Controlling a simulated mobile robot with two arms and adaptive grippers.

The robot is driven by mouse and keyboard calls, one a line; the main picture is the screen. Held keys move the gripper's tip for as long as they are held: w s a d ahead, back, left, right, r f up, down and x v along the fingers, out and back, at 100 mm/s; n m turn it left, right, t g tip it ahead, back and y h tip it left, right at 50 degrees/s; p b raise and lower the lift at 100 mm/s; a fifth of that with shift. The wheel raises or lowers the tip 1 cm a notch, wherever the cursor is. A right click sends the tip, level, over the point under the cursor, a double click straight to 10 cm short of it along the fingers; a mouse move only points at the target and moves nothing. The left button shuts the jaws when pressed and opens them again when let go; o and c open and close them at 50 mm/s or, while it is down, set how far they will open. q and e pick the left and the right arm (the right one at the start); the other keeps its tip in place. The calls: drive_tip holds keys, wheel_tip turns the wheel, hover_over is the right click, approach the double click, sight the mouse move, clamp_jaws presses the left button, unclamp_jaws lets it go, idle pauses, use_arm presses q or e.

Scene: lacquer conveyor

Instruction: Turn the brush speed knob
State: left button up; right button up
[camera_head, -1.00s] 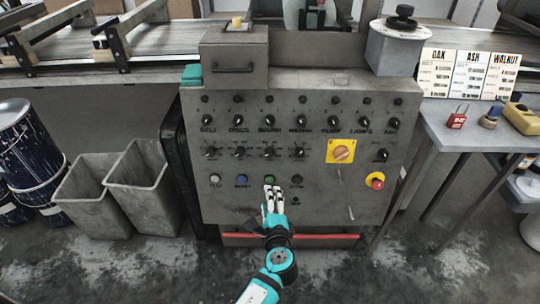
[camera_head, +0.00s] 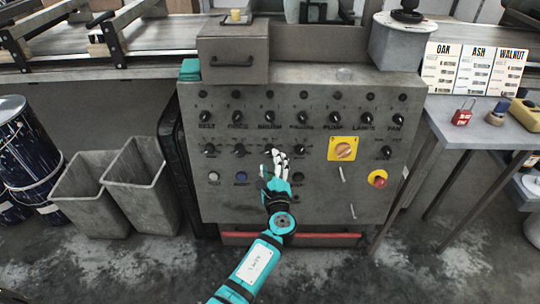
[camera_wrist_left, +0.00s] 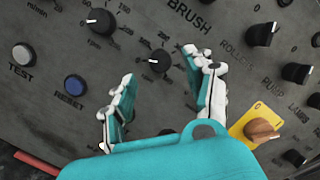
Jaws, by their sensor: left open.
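The brush speed knob (camera_wrist_left: 160,61) is a small black dial knob with a white pointer line and an rpm scale, below the BRUSH label in the left wrist view. My left gripper (camera_wrist_left: 159,68) is open, with its white-tipped fingers on either side of this knob in that view. No contact with the knob can be made out. In the head view my left gripper (camera_head: 275,157) is in front of the lower knob row, under the BRUSH column, and mostly hides the knob. The upper BRUSH knob (camera_head: 269,117) shows above the fingers.
Other black knobs crowd the grey control panel (camera_head: 225,205). A yellow-plated rotary switch (camera_head: 343,148) and a red emergency stop (camera_head: 378,179) are to the right. A blue RESET button (camera_wrist_left: 75,85) and a grey TEST button (camera_wrist_left: 23,54) lie left of the fingers.

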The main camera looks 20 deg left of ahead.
sight(270, 151)
use_arm(q)
drive_tip(key=shift+x, duration=2.3)
use_arm(e)
drive_tip(key=shift+w+a+r, duration=0.1)
drive_tip(key=shift+w+r, duration=0.15)
drive_tip(key=shift+r, duration=0.25)
drive_tip(key=shift+w+r, duration=0.25)
drive_tip(key=shift+r, duration=0.25)
use_arm(q)
drive_tip(key=shift+b, duration=0.3)
clamp_jaws()
drive_tip(key=shift+f, duration=0.1)
drive_tip(key=n+b, duration=0.1)
drive_tip(key=n, duration=0.1)
drive_tip(key=shift+n+g+b, duration=0.3)
drive_tip(key=shift+b, duration=0.1)
use_arm(e)
wheel_tip(270, 151, up, 6)
drive_tip(key=w, duration=0.1)
drive_tip(key=shift+w, duration=0.4)
use_arm(q)
unclamp_jaws()
drive_tip(key=shift+s, duration=0.1)
